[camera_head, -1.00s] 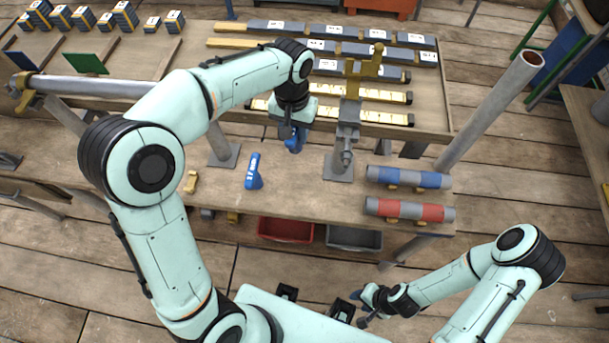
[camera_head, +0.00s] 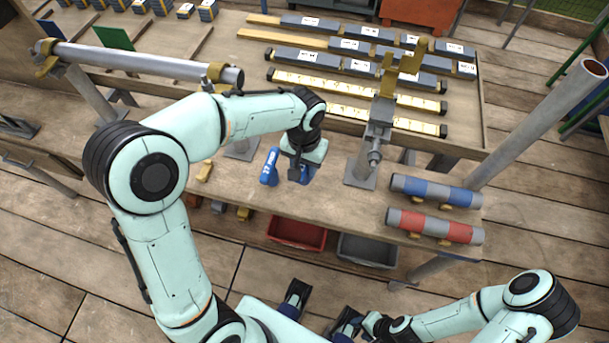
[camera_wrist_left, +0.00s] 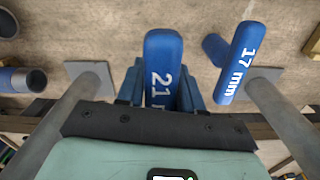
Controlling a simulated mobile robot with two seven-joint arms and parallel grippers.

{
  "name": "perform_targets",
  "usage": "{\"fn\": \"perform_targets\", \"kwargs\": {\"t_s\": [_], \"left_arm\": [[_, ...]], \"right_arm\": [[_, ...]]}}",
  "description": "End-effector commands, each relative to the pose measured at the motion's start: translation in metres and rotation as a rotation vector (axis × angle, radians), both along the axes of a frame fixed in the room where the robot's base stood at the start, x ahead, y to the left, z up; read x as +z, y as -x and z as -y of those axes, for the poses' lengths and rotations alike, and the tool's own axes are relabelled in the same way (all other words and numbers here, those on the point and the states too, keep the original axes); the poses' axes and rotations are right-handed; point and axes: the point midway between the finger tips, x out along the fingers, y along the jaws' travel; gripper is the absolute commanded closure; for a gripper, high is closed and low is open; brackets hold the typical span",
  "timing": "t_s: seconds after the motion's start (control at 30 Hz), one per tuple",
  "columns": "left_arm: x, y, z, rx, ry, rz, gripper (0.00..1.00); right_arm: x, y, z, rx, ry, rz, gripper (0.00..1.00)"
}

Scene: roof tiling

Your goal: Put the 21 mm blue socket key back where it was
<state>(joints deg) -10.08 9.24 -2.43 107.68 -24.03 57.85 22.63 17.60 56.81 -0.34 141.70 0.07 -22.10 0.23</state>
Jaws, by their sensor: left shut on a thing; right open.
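The 21 mm blue socket key (camera_wrist_left: 163,62) is held between the fingers of my left gripper (camera_wrist_left: 162,92), its "21" label facing the wrist camera. In the head view my left gripper (camera_head: 300,175) is over the lower bench, with blue of the key (camera_head: 307,174) showing beneath it. Whether the key touches the bench is unclear. The 17 mm blue socket key (camera_head: 270,167) stands just left of the gripper in the head view, and on the right in the wrist view (camera_wrist_left: 240,62). My right gripper (camera_head: 350,322) is open and empty at the bottom.
A grey post with a clamp (camera_head: 376,145) stands close right of the left gripper. Blue-banded (camera_head: 436,190) and red-banded (camera_head: 434,226) rollers lie further right. A red bin (camera_head: 297,233) and a grey bin (camera_head: 368,250) sit below the bench edge. A small yellow piece (camera_head: 204,171) lies left.

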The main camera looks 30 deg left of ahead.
Motion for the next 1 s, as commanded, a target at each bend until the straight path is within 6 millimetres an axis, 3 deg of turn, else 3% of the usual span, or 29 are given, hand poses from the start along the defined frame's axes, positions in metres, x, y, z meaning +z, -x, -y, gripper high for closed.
{"fn": "perform_targets", "kwargs": {"t_s": [0.4,0.83,0.87,0.9,1.0], "left_arm": [[-0.048,0.000,0.000,0.000,0.000,0.000,1.00],[-0.053,0.000,0.000,0.000,0.000,0.003,1.00],[-0.053,0.000,0.000,0.000,0.000,0.002,0.54],[-0.052,0.000,0.000,0.000,0.000,0.002,0.41],[-0.052,0.000,0.000,0.000,0.000,0.002,0.39]], "right_arm": [[-0.007,0.002,0.000,0.000,0.000,-0.002,0.57],[-0.010,0.002,0.000,0.000,0.000,-0.002,0.57],[-0.009,0.002,0.000,0.000,0.000,-0.002,0.57],[-0.009,0.002,0.000,0.000,0.000,-0.002,0.57],[-0.009,0.002,0.000,0.000,0.000,-0.002,0.57]]}}
